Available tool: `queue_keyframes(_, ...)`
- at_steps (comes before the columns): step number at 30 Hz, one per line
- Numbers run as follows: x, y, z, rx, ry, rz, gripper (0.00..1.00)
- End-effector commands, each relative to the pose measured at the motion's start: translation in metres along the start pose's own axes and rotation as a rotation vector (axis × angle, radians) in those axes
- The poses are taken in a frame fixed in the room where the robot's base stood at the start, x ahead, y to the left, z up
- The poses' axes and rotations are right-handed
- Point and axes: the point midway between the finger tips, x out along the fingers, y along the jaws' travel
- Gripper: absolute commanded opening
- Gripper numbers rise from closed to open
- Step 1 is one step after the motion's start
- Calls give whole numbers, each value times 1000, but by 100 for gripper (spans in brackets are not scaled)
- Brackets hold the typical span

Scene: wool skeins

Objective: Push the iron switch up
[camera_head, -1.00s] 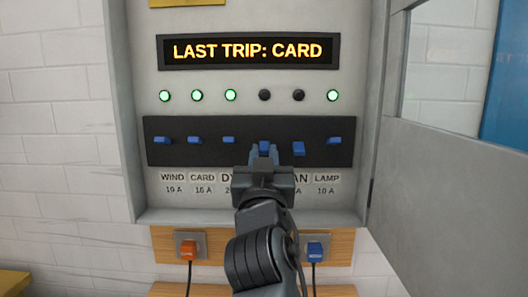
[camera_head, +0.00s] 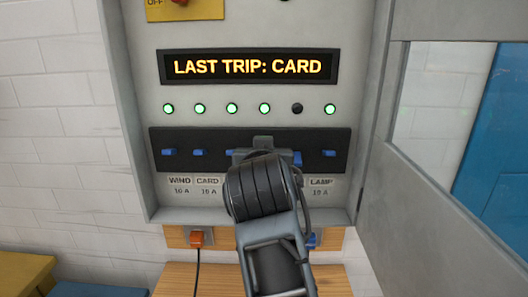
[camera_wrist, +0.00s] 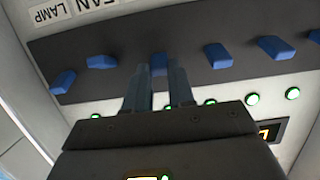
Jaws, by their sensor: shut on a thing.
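A row of blue switches sits on a black strip (camera_head: 175,138) in a grey panel. My gripper (camera_wrist: 158,82) is shut on the fourth switch from the left, between the FAN switch and the third one; a bit of this blue switch (camera_wrist: 158,60) shows between the fingers in the wrist view. Its label is hidden, so I take it as the iron switch by place. In the head view my wrist covers it and part of my gripper (camera_head: 263,143) shows above. The green light (camera_head: 264,108) above it is lit. It stands about level with the raised switches.
The FAN switch (camera_head: 297,158) sits lower, close to the right of my gripper, and its light (camera_head: 297,108) is dark. An open cabinet door (camera_head: 430,165) stands at right. A display (camera_head: 248,67) reads "LAST TRIP: CARD". An orange plug (camera_head: 197,239) is below.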

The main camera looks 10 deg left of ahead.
Motion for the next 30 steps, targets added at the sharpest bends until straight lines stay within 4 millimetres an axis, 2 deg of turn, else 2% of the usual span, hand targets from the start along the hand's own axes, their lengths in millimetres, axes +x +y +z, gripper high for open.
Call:
queue_keyframes(9,1,0,-5,0,-76,-1,0)
queue_keyframes(22,1,0,-5,1,-82,0,0)
queue_keyframes(23,1,0,-6,1,-82,0,26)
queue_keyframes(30,1,0,-5,1,-82,0,49)
